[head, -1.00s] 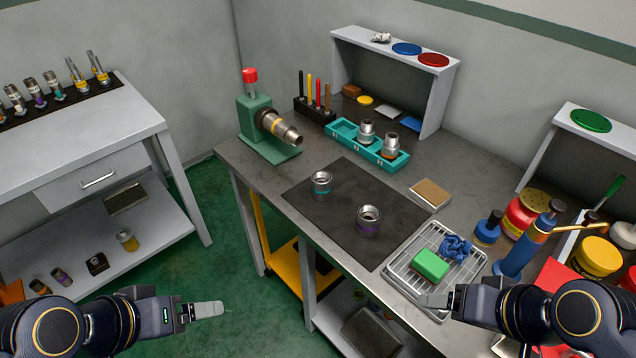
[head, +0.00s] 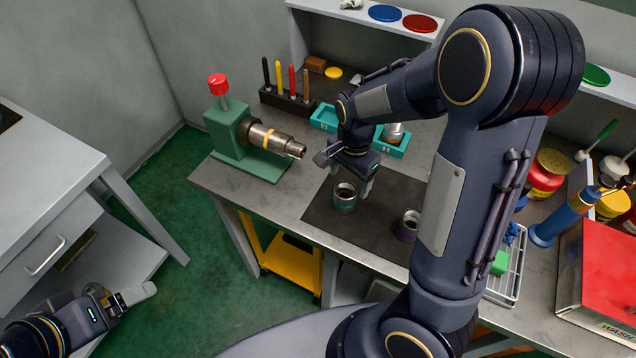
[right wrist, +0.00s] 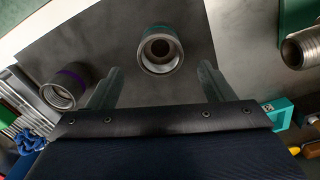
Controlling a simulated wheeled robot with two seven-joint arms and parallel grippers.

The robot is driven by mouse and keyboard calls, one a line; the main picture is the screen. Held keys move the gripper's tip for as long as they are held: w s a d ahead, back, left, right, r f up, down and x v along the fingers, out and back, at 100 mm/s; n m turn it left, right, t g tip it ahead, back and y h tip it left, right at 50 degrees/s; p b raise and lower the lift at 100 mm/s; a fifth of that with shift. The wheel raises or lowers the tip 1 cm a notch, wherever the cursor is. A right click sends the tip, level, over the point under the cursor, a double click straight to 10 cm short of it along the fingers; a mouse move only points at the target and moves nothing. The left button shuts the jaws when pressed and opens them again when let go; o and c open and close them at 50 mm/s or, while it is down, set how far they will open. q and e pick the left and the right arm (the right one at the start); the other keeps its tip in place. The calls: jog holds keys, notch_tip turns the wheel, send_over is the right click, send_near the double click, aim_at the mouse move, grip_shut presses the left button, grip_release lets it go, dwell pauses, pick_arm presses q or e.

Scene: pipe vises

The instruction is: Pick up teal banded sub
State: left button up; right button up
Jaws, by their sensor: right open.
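The teal banded sub (head: 344,198), a short metal cylinder with a teal band, stands upright on the dark mat (head: 318,216). In the right wrist view the sub (right wrist: 160,50) shows its open ring end, just beyond and roughly centred between my fingertips. My right gripper (head: 352,174) is open and empty, pointing down right by the sub; its two fingers (right wrist: 158,86) are spread apart. I see no contact with the sub. My left gripper (head: 138,294) is away from the bench at lower left; its jaw gap is not clear.
A purple banded sub (head: 408,225) stands right of the teal one, partly behind my right arm. A green vise (head: 240,140) holding a pipe stands left of the mat. A teal tray (head: 392,148) and a tool block (head: 288,102) are behind. A wire rack (head: 516,262) is at right.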

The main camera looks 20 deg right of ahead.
aim_at(345, 196)
jog(key=f, duration=0.8)
jog(key=shift+a+p, duration=0.2)
jog(key=shift+p, duration=0.15)
jog(key=c, duration=1.2)
jog(key=shift+r, duration=0.15)
jog(key=shift+c, duration=0.2)
